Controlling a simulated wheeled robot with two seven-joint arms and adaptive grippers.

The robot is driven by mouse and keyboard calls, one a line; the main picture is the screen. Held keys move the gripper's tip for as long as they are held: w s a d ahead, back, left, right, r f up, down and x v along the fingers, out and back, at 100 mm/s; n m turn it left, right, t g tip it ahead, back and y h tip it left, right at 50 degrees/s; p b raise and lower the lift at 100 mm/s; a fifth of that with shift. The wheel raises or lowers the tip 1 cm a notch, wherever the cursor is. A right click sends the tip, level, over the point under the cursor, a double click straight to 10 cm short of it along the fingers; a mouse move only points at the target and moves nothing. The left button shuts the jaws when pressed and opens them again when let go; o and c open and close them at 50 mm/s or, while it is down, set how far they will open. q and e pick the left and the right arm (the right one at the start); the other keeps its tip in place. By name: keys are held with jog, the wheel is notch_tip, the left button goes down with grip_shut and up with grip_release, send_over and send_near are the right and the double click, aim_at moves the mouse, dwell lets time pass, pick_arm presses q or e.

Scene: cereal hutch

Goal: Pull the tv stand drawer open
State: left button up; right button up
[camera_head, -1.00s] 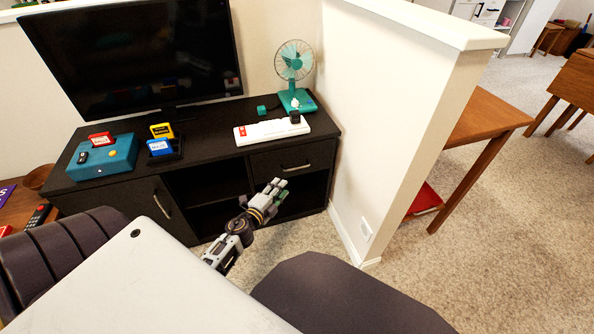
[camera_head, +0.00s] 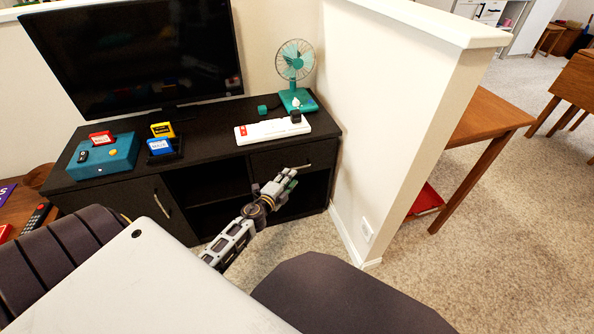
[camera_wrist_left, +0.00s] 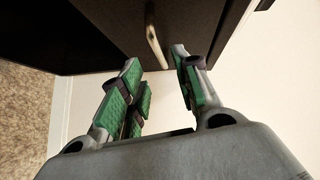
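The tv stand (camera_head: 215,140) is black. Its drawer (camera_head: 265,161) is at the upper right, under the power strip, and looks closed. A metal bar handle (camera_head: 303,168) is on the drawer front; it also shows in the left wrist view (camera_wrist_left: 155,45). My left gripper (camera_head: 287,179) is just in front of the drawer, by the handle. In the left wrist view its green-padded fingers (camera_wrist_left: 158,72) are apart, with the handle's near end at the gap between the fingertips. I cannot tell whether they touch it. My right gripper is not in view.
A white power strip (camera_head: 272,130) and a teal fan (camera_head: 296,75) stand on top above the drawer. A cream partition wall (camera_head: 375,130) is close on the right. Open shelves (camera_head: 208,190) lie left of and below the drawer. Carpet lies in front.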

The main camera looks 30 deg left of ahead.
pick_arm(q)
jog(key=w, duration=0.7)
jog(key=shift+a+f+b, duration=0.25)
jog(key=shift+f+b, duration=0.2)
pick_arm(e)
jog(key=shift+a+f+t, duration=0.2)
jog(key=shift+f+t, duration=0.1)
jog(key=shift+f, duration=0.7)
pick_arm(q)
grip_shut()
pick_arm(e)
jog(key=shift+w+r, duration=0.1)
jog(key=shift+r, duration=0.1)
